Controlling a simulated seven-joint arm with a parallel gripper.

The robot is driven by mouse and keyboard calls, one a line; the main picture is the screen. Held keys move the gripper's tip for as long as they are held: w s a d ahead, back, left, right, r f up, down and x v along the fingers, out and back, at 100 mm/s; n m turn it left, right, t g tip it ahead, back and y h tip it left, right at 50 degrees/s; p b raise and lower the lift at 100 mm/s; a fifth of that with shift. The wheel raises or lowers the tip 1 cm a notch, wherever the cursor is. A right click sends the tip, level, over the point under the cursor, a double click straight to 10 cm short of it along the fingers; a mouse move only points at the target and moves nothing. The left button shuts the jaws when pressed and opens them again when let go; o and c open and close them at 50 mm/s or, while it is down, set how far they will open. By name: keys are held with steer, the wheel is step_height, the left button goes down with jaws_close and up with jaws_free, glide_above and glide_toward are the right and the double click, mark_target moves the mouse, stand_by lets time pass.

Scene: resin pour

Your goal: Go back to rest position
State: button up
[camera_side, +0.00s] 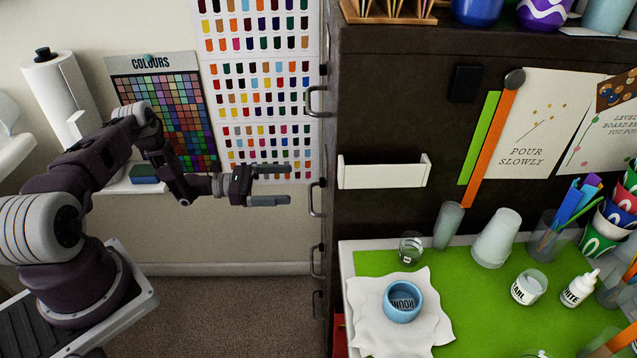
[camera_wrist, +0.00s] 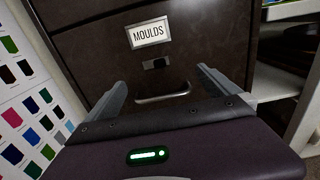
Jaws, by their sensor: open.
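My gripper (camera_side: 272,186) is open and empty. It is held out level in the air to the left of the dark cabinet, in front of the colour charts on the wall. In the wrist view, my gripper (camera_wrist: 160,85) shows both fingers spread apart with nothing between them. Beyond the fingers are a dark drawer front labelled MOULDS (camera_wrist: 150,33) and a drawer handle (camera_wrist: 163,98). My arm is bent and raised over its base at the left of the side view.
The cabinet (camera_side: 385,110) has handles sticking out on its left side. On the green work mat (camera_side: 470,335) stand a blue round cup (camera_side: 402,302) on a white cloth (camera_side: 440,325), a small glass (camera_side: 411,248), stacked cups (camera_side: 495,238) and a white bottle (camera_side: 578,290). The floor below my gripper is clear.

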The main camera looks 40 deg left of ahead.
steer(key=v, duration=1)
steer(key=s+d+r+m+g+y, duration=0.2)
steer(key=d+r+m+g, duration=0.6)
steer(key=r, duration=0.4)
steer(key=s+d+r+m+g+y, duration=0.25)
steer(key=d+r+m+g, duration=0.25)
steer(key=d+r+m, duration=0.6)
steer(key=s+d+r+m+t+y, duration=0.1)
steer(key=s+r+m+t+y, duration=0.2)
steer(key=s, duration=0.7)
steer(key=s+d+r+m+t+y, duration=0.2)
steer(key=s+r+m+y, duration=0.3)
steer(key=s, duration=0.5)
steer(key=shift+d+r+t, duration=0.2)
steer(key=shift+r+t, duration=0.2)
steer(key=shift+r, duration=0.7)
